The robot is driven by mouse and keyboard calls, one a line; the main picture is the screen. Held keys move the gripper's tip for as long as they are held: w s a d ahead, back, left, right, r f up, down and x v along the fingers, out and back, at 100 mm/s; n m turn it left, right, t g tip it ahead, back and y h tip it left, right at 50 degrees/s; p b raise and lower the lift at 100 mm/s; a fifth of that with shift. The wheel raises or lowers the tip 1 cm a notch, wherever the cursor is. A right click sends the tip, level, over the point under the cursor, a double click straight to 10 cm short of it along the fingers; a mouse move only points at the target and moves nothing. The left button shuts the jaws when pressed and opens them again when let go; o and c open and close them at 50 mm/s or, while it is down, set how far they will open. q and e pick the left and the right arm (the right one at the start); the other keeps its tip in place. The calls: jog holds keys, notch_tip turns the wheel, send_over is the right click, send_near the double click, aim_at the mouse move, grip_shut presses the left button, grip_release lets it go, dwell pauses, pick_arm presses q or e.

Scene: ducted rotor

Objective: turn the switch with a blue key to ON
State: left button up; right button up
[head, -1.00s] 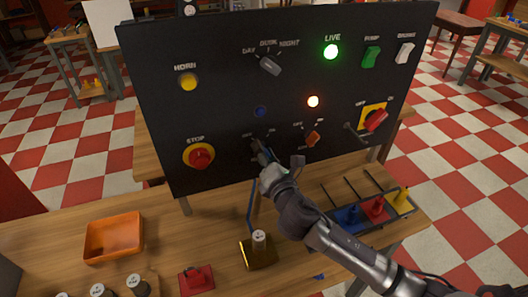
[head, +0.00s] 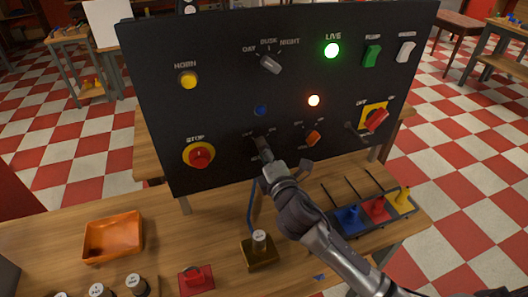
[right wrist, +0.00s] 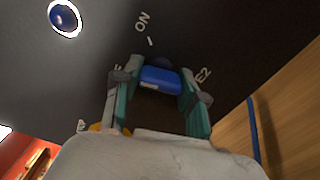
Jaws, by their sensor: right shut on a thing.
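The blue key (right wrist: 160,79) shows in the right wrist view as a flat blue head, at the dark round switch on the black panel (head: 225,110). An ON label and a tick mark lie just above it in that view. My right gripper (right wrist: 155,90) has a finger on each side of the blue head and is shut on it. In the head view my right gripper (head: 262,150) reaches the lower middle of the panel and hides the key and most of the switch. I cannot tell the key's exact angle. My left gripper is out of view.
A blue lamp (head: 260,111) sits above the switch, and an orange selector (head: 312,138) sits right of it. The red stop button (head: 200,156) is to the left. A rack (head: 345,228) with coloured pieces and an orange tray (head: 114,237) stand on the table.

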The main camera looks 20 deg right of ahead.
jog(key=m, duration=0.5)
jog(key=shift+m, duration=0.3)
jog(key=m+p, duration=0.1)
jog(key=m, duration=0.3)
jog(key=shift+m, duration=0.4)
jog(key=o, duration=1.1)
jog(key=shift+o, duration=0.2)
jog(key=s, duration=1.2)
jog(key=shift+d, duration=0.2)
